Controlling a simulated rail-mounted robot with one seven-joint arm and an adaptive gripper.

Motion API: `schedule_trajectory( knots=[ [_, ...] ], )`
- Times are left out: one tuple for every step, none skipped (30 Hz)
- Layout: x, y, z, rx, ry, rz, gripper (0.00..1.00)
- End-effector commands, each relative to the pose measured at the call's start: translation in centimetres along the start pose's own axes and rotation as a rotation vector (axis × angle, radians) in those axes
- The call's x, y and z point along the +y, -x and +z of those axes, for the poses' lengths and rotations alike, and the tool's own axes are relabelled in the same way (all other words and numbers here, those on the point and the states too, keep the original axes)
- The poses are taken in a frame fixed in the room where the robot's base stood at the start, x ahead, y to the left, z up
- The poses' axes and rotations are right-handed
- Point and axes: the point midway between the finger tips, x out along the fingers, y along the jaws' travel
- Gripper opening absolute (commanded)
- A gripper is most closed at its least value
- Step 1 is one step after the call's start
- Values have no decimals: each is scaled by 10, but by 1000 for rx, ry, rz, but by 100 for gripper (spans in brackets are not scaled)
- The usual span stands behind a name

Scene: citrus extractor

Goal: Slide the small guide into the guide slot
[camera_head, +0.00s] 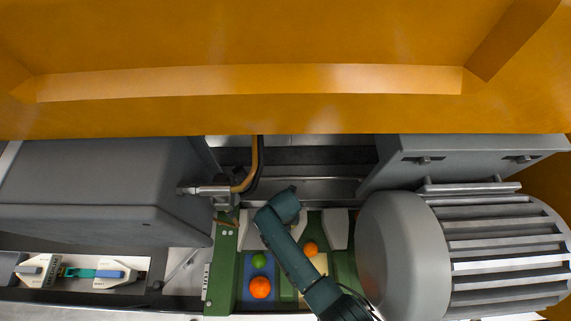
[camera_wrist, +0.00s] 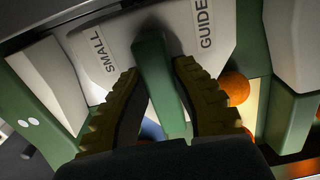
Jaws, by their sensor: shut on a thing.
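The small guide (camera_wrist: 112,42) is a white plate with SMALL and GUIDE printed either side of a green bar (camera_wrist: 158,80). My gripper (camera_wrist: 160,85) has its two serrated brown fingers on either side of this bar and is shut on it. In the wrist view, the guide lies between a white panel on the left (camera_wrist: 48,78) and one on the right (camera_wrist: 292,45). In the head view my arm covers the gripper and the guide. I cannot make out the guide slot or tell whether the guide sits in it.
A green-framed feeder (camera_head: 222,270) below my arm holds a green fruit (camera_head: 259,260) and oranges (camera_head: 260,287), (camera_head: 310,249). A grey ribbed drum (camera_head: 405,250) stands to the right, a grey housing (camera_head: 90,185) to the left. White parts with coloured handles (camera_head: 110,275) lie at lower left.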

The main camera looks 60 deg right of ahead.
Motion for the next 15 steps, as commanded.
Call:
schedule_trajectory(
  knots=[
    [0,-2,1,-2,0,1,0],
    [0,-2,1,-2,0,1,0],
    [0,-3,1,-2,0,1,0],
    [0,-4,1,-2,0,1,0],
    [0,-5,1,-2,0,1,0],
    [0,-6,1,-2,0,1,0],
    [0,-7,1,-2,0,1,0],
    [0,-6,1,-2,0,1,28],
    [0,-6,1,-2,0,1,36],
    [0,-6,1,-2,0,1,41],
    [0,-6,1,-2,0,1,47],
    [0,-6,1,-2,0,1,49],
    [0,-6,0,-1,0,1,49],
    [0,-6,0,-1,0,1,49],
    [0,-6,0,-1,0,1,49]
  ],
)
